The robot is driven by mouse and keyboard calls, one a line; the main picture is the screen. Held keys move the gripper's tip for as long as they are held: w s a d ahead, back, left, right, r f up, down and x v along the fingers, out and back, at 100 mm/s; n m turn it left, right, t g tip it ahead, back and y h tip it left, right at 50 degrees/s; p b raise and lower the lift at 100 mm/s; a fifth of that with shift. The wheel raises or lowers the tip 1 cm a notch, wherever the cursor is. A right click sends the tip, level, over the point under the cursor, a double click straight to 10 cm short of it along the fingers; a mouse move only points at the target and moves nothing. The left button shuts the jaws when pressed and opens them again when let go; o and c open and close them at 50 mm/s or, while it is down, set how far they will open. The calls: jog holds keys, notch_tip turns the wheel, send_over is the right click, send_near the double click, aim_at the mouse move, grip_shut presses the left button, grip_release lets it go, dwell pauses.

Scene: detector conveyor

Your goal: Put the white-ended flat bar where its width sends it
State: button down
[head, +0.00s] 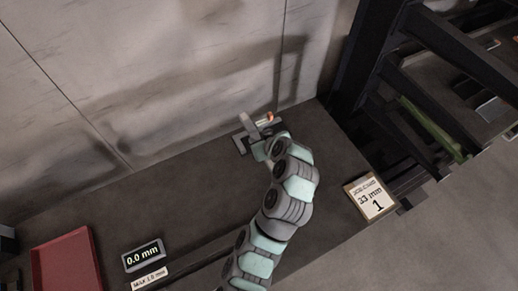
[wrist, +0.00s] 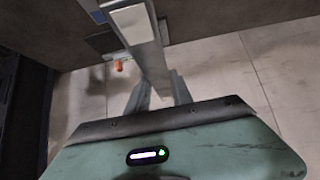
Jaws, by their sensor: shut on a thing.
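In the wrist view, my gripper (wrist: 160,92) is shut on a long pale grey flat bar (wrist: 150,50) with a whiter near end at the top of the picture. In the head view, my gripper (head: 262,148) is beside the far wall, and the bar (head: 247,124) shows as a short pale piece standing out of it. A small grey device with an orange tip (head: 269,117) is right by the bar. The orange tip also shows in the wrist view (wrist: 118,66). A digital readout (head: 143,256) shows 0.0 mm.
A red tray (head: 66,265) lies at the lower left. A small label plate (head: 150,279) is below the readout. A sign (head: 370,198) reading 33 mm and 1 stands at the right, beside a dark rack (head: 445,40) with a green piece (head: 432,128).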

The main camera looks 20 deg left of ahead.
notch_tip(320, 180, up, 2)
jog(key=shift+w+r, duration=0.1)
jog(key=d+r+m+t+h, duration=0.25)
jog(key=d+m+h, duration=0.6)
jog(key=d, duration=1.15)
notch_tip(320, 180, up, 14)
jog(key=m+y+p, duration=0.1)
jog(key=p, duration=1.4)
jog(key=shift+w+a+t+y+p, duration=0.2)
jog(key=shift+a+t+y+p, duration=0.15)
jog(key=shift+r+m, duration=0.1)
jog(key=shift+m, duration=0.15)
jog(key=a+f+n+g+y+b, duration=0.1)
jog(key=a+f+n+y+b, duration=0.1)
jog(key=a+f+b, duration=0.3)
jog(key=a+f+n+g+y+b, duration=0.1)
jog(key=a+f+n+y+b, duration=0.1)
jog(key=a+f+n+b, duration=0.2)
jog(key=a+f+n+y+b, duration=0.2)
jog(key=a+f+b, duration=0.4)
jog(key=a, duration=0.3)
jog(key=shift+a+f+n+g+y, duration=0.15)
jog(key=shift+f+n+g+y, duration=0.2)
jog(key=shift+f+n, duration=0.35)
jog(key=shift+s+a+f+n+g+b, duration=0.15)
jog(key=shift+s+a+n+g+b, duration=0.15)
jog(key=shift+a+b, duration=0.15)
